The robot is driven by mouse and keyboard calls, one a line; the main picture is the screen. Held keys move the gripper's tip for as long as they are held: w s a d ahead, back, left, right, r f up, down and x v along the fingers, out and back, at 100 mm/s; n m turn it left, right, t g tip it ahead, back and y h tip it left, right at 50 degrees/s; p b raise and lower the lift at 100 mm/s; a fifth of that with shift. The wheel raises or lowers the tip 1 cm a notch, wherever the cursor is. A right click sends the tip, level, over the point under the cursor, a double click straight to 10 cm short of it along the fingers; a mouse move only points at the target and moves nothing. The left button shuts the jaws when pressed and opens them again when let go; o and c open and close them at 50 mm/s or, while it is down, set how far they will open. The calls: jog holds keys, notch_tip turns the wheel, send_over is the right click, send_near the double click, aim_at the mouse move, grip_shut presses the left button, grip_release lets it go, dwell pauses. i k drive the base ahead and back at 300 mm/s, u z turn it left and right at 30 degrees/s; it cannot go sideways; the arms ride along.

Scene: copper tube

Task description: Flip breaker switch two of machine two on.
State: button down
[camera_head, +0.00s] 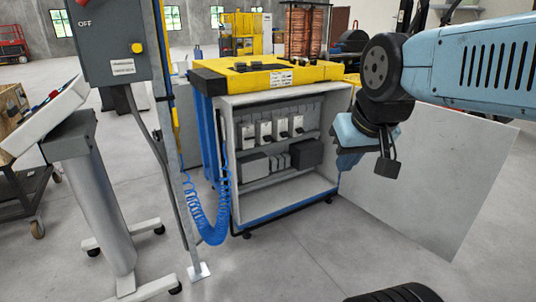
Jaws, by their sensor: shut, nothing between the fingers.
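An open white cabinet (228,160) with a yellow and black top (275,77) stands in the middle. Its upper shelf holds a row of several white breaker units (264,132) with small dark switches. No label marks which machine or switch is number two, and the switch positions are too small to tell. A lower shelf holds grey and black boxes (306,153). My arm comes in from the upper right. My gripper (347,163) points downward near the cabinet's right front edge, to the right of the breakers. It is shut and holds nothing; its fingertips are small and partly unclear.
The cabinet's white door (440,175) is swung wide open to the right, behind my arm. Coiled blue hoses (210,215) hang at the cabinet's left. A grey post with an OFF box (110,40) and a console (60,120) stand left. The floor in front is mostly clear.

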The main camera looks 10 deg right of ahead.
aim_at(267, 138)
jog(key=k, duration=0.7)
jog(key=u, duration=0.5)
jog(key=i, duration=2.25)
jog(key=z, duration=0.5)
